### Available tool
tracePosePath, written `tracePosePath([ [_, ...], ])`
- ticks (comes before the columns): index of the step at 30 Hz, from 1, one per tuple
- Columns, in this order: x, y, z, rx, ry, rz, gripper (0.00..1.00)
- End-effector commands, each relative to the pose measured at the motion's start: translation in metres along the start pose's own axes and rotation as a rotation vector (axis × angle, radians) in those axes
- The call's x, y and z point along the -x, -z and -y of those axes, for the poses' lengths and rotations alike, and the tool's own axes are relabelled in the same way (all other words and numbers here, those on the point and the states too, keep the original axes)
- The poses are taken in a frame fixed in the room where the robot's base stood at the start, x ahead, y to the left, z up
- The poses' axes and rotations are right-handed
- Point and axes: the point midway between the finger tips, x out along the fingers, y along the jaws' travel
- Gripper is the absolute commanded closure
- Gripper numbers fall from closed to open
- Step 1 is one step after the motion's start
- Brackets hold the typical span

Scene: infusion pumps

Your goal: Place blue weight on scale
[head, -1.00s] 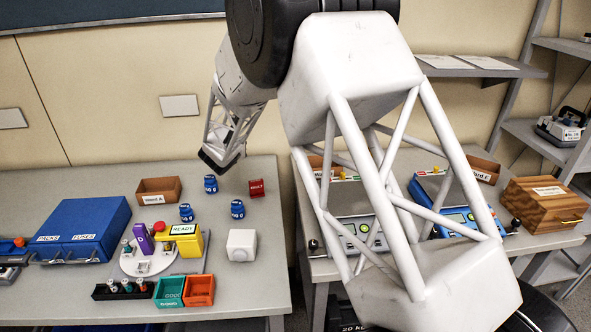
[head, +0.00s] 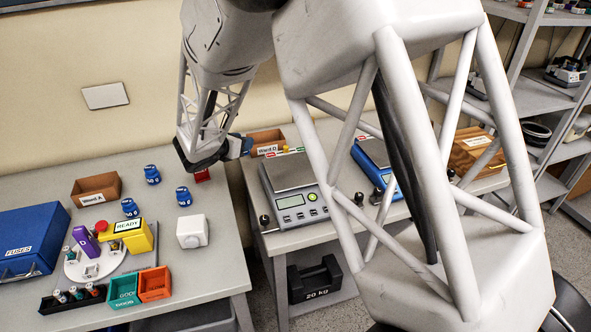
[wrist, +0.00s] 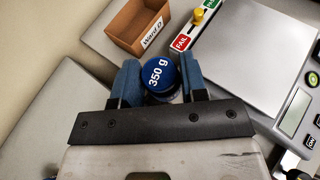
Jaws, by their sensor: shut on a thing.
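My gripper (wrist: 160,85) is shut on a blue weight (wrist: 158,75) marked 350 g, which stands upright between its two blue-grey fingers in the wrist view. In the head view my gripper (head: 240,148) hangs near the gap between the two tables, and the weight cannot be clearly told from the fingers. A scale with a grey plate (head: 290,173) and a green-lit display stands on the right table, right of my gripper. Its bare plate (wrist: 240,55) also shows in the wrist view, apart from the weight. A second scale, with a blue body (head: 390,183), stands farther right, partly behind my arm.
Three other blue weights (head: 152,174) (head: 130,207) (head: 184,196) stand on the left table. A Ward D box (wrist: 133,22) and a PASS/FAIL slider (wrist: 195,25) sit beside the scale. A wooden box (head: 472,155) stands farther right.

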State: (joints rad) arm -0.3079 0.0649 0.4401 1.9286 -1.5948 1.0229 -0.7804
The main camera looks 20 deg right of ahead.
Motion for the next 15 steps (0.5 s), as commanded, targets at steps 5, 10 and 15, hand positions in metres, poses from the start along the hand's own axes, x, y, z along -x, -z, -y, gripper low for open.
tracePosePath([
  [5, 0.003, -0.001, 0.070, -0.066, 0.159, 0.001, 1.00],
  [10, 0.011, 0.002, 0.134, -0.128, 0.309, 0.000, 1.00],
  [15, 0.022, 0.008, 0.191, -0.183, 0.445, 0.001, 1.00],
])
